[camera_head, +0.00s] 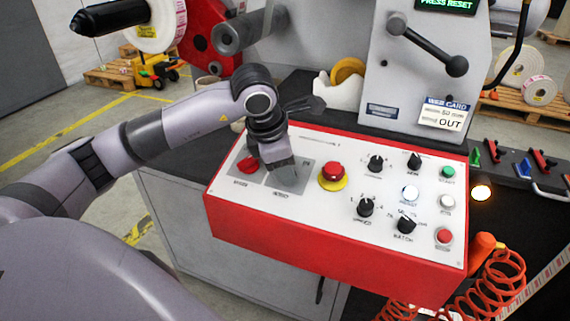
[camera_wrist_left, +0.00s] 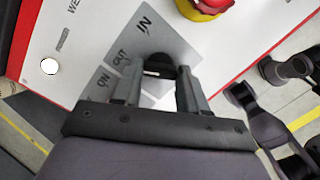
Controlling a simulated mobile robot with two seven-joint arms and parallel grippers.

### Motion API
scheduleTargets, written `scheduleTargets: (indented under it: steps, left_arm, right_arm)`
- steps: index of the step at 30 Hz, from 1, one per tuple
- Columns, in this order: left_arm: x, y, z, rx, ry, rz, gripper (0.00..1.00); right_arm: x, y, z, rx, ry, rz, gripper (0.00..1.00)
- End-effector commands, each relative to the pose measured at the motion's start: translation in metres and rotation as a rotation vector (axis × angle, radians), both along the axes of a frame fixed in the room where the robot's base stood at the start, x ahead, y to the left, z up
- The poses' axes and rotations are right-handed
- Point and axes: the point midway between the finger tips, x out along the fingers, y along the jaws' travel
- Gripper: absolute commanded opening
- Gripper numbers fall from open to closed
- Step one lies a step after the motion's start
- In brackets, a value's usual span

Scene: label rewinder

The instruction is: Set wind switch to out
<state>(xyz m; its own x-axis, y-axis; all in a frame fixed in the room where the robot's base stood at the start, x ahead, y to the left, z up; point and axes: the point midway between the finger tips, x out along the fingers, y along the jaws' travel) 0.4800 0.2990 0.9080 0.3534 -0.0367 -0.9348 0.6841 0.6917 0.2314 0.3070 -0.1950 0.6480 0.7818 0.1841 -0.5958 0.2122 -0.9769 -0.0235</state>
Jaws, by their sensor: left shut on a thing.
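The wind switch is a black knob (camera_wrist_left: 160,64) on a grey plate (camera_wrist_left: 178,35) of the control panel; the words IN and OUT are printed beside it in the left wrist view. My left gripper (camera_wrist_left: 158,84) is shut on this knob, with one finger on each side of it. In the head view my left gripper (camera_head: 284,177) points down onto the grey plate (camera_head: 307,168) and hides the knob. I cannot tell which word the knob points to. A web card (camera_head: 446,114) behind the panel reads OUT.
A red emergency stop (camera_head: 333,171) on a yellow ring sits just right of my left gripper. A red knob (camera_head: 247,164) is on its left. Several black knobs and coloured buttons fill the panel's right side. A crank handle (camera_head: 430,45) stands behind.

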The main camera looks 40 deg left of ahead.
Motion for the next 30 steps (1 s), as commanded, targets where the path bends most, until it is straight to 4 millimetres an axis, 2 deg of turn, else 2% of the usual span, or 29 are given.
scheduleTargets:
  steps: [1,3,14,24,30]
  left_arm:
    - [0.000,0.000,0.001,-0.002,-0.001,0.005,0.46]
    - [0.000,0.000,0.001,-0.002,-0.002,0.004,0.68]
    - [-0.001,0.000,0.005,-0.001,-0.002,0.001,0.68]
    - [-0.019,0.003,0.053,-0.001,-0.004,0.002,0.68]
    - [-0.025,0.003,0.067,-0.002,-0.002,0.003,0.68]
  right_arm:
    - [0.000,0.000,0.000,-0.001,0.000,-0.001,0.43]
    - [0.000,-0.001,-0.001,-0.001,0.001,-0.002,0.43]
    - [0.000,-0.002,-0.001,-0.003,0.002,-0.003,0.43]
    - [0.000,-0.002,-0.001,-0.004,0.000,-0.003,0.43]
    - [0.000,-0.002,-0.001,-0.004,0.000,-0.003,0.43]
